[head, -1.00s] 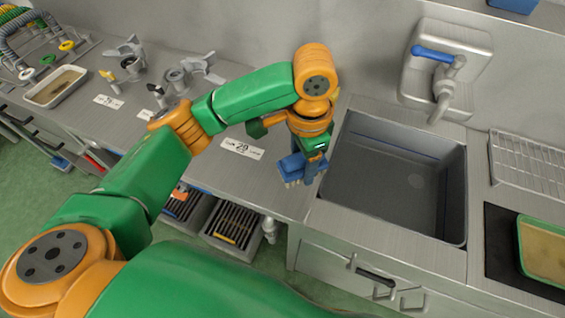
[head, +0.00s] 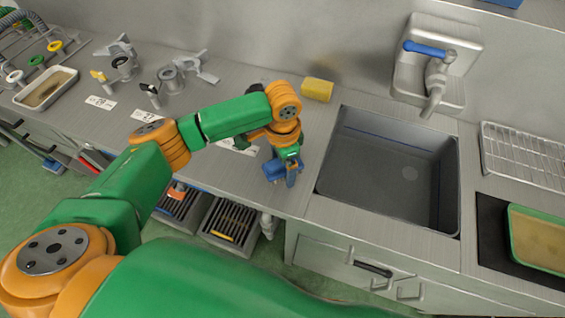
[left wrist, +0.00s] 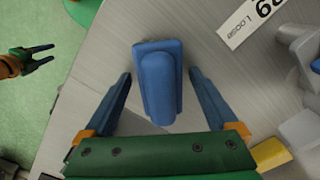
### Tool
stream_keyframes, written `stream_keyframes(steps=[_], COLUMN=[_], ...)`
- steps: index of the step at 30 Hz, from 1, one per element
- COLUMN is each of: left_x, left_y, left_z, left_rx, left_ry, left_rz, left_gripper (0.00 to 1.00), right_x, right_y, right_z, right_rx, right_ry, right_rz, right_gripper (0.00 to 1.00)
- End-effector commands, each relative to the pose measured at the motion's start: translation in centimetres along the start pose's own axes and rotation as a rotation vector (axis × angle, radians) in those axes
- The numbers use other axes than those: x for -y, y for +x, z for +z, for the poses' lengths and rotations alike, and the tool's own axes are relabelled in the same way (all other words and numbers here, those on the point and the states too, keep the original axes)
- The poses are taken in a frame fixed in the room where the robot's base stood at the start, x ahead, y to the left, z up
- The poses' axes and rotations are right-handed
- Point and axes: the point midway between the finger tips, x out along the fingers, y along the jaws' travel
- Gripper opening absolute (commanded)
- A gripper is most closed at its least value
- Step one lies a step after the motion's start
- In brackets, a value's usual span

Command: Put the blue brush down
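The blue brush (head: 272,171) is on the steel counter (head: 310,150), left of the sink. In the left wrist view the brush (left wrist: 158,82) lies back up between the fingers of my left gripper (left wrist: 158,100). Gaps show on both sides of it, so the gripper is open around it without gripping it. Its bristles are hidden beneath. In the head view my left gripper (head: 284,172) points down at the brush and partly covers it. My right gripper (left wrist: 40,56) shows at the left of the left wrist view, over the green floor, its fingers apart and empty.
A yellow sponge (head: 317,90) lies behind the gripper. The sink basin (head: 385,165) is to the right, with a blue-handled tap (head: 435,75). A label card (head: 238,146) lies beside my arm. Metal fittings (head: 178,75) and a white tray (head: 46,88) stand farther left.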

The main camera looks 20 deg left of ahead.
Motion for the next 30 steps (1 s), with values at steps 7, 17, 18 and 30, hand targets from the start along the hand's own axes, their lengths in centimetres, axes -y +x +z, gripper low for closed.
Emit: stream_keyframes(steps=[7, 17, 18, 30], left_x=[0.0, 0.1, 0.1, 0.0], left_y=[-0.1, -6.1, -7.2, -12.4], left_z=[0.0, -0.1, -0.1, 0.0], left_rx=[0.000, -0.006, -0.005, 0.001], left_ry=[0.000, 0.000, 0.001, -0.002], left_rz=[0.000, -0.003, -0.003, 0.001], left_gripper=[0.92, 0.92, 0.92, 0.92], right_x=[-0.2, -0.3, -0.3, -0.3], right_y=[0.0, 0.5, 0.6, 0.4], right_z=[0.1, 0.1, 0.1, 0.1], right_rx=[0.001, 0.001, 0.001, 0.001], right_ry=[-0.002, -0.002, -0.002, -0.001], right_rz=[0.003, 0.004, 0.004, 0.004], right_gripper=[0.50, 0.50, 0.50, 0.50])
